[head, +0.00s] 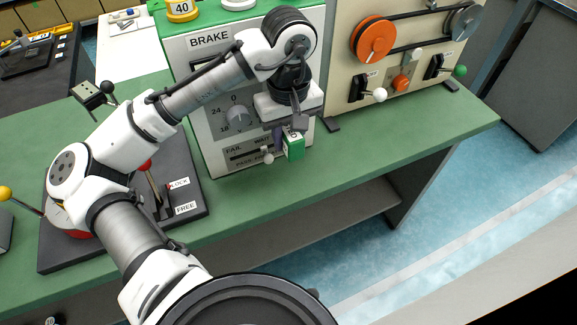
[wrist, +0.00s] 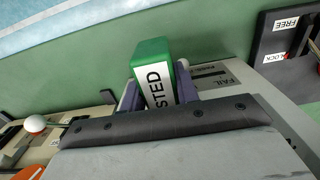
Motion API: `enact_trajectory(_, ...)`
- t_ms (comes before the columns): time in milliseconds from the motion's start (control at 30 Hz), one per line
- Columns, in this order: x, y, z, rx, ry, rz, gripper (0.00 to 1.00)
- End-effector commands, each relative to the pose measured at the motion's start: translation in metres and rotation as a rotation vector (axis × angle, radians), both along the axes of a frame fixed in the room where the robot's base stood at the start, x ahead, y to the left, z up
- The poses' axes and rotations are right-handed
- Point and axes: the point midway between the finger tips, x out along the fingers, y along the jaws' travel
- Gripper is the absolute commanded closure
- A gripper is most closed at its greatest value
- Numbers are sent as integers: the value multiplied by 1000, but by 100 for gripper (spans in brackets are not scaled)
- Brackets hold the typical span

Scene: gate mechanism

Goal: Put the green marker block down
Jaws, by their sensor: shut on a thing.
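The green marker block (head: 293,145) is held in front of the brake machine (head: 197,142). In the wrist view the block (wrist: 152,58) shows a white label, partly cut off by my gripper, reading "STED". My gripper (head: 286,136) is shut on the block, with a finger on each side of it in the wrist view (wrist: 152,94). The machine's lower panel carries a "FAIL" label, seen in the wrist view (wrist: 212,82), beside the block. I cannot tell whether the block touches anything below it.
A pulley panel (head: 425,50) with orange and grey wheels and levers stands at right. A lever base labelled LOCK and FREE (head: 195,190) stands at left. The bench's front edge is close.

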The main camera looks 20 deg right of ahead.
Motion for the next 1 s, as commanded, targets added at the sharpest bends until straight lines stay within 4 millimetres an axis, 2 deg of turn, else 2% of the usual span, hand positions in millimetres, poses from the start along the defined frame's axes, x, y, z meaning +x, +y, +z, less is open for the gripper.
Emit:
enact_trajectory(100, -1, 1, -31, 1, 3, 0, 92)
enact_trajectory(300, 0, 0, -67, 1, 1, 0, 92)
enact_trajectory(467, 0, 0, -79, 0, 0, 1, 92)
enact_trajectory(700, 0, 0, -110, 0, 1, 1, 92)
enact_trajectory(1000, 0, 0, -114, 0, -1, 0, 92)
